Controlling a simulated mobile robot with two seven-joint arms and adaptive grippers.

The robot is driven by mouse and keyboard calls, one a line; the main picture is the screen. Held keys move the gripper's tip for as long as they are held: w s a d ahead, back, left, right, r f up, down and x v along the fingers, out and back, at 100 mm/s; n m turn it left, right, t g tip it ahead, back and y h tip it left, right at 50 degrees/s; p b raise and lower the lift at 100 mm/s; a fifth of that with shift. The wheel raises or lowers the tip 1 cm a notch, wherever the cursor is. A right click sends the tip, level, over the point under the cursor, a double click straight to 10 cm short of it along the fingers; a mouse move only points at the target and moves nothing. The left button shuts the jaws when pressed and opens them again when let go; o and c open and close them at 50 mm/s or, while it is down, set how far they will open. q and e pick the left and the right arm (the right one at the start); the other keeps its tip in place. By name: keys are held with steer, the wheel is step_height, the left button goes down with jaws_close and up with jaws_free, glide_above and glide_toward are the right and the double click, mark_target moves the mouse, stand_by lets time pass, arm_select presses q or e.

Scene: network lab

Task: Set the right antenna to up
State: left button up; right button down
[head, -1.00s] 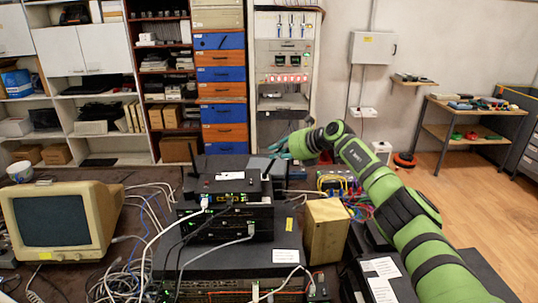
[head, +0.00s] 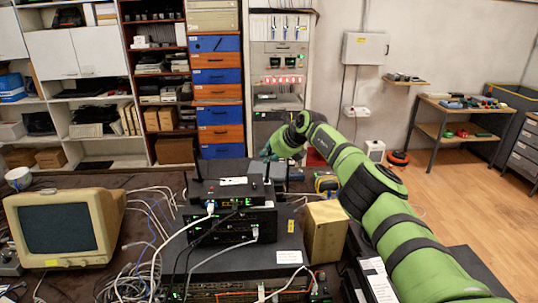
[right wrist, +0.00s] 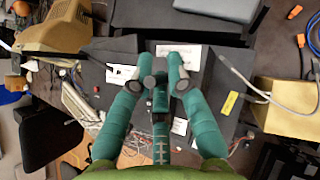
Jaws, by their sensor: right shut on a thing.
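The black router (head: 230,192) sits on top of a stack of network boxes, with a white label on its lid. Its left antenna (head: 196,166) stands up, leaning a little. The right antenna (head: 267,172) looks near upright at the router's right rear, its upper part hidden by my gripper. My right gripper (head: 268,153) is right above the router's right rear. My left gripper is out of view.
An old beige monitor (head: 64,228) stands at the left with loose cables beside it. A tan box (head: 325,231) stands right of the stack, and a yellow meter (head: 326,183) lies behind it. A white cable (head: 157,258) runs in front of the stack.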

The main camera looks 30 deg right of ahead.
steer(key=shift+f, duration=0.15)
steer(key=c, duration=1.2)
jaws_free()
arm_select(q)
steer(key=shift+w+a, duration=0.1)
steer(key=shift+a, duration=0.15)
arm_select(e)
steer(key=shift+o, duration=0.2)
steer(key=v, duration=1.2)
